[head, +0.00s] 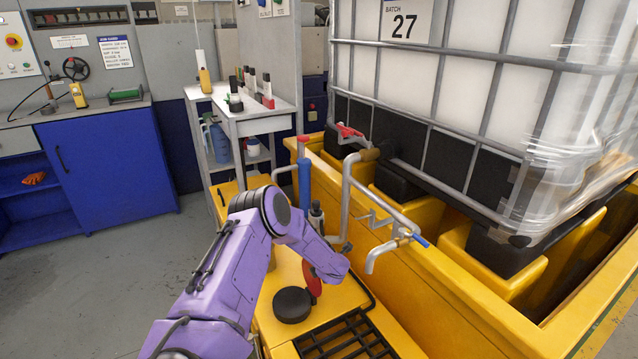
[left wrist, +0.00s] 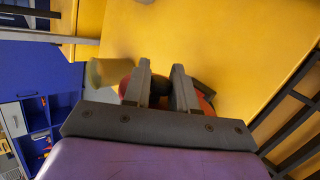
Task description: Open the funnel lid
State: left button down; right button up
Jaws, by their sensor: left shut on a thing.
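A red disc (head: 312,278), which looks like the funnel lid, stands steeply tilted beside a dark round piece (head: 292,305) on the yellow deck. My left arm reaches over from the left, and its wrist hides the fingers in the head view. In the left wrist view, my left gripper (left wrist: 162,76) has its two grey fingers close together. Red parts of the lid (left wrist: 205,106) show on both sides of them. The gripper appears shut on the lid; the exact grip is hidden. My right gripper is not in view.
Bent metal pipes with a blue-handled tap (head: 420,240) stand just right of my left wrist. A dark bottle (head: 316,217) is behind it. A black grating (head: 345,338) lies in front. A caged white tank (head: 470,90) fills the right. A grey trolley (head: 245,118) stands behind.

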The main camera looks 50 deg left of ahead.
pick_arm(q)
jog(key=c, duration=1)
grip_release()
jog(key=shift+w, duration=0.1)
jog(key=p+v, duration=0.1)
jog(key=v, duration=0.9)
jog(key=shift+d+r+p, duration=0.2)
jog(key=shift+d+p, duration=0.05)
jog(key=shift+p, duration=0.15)
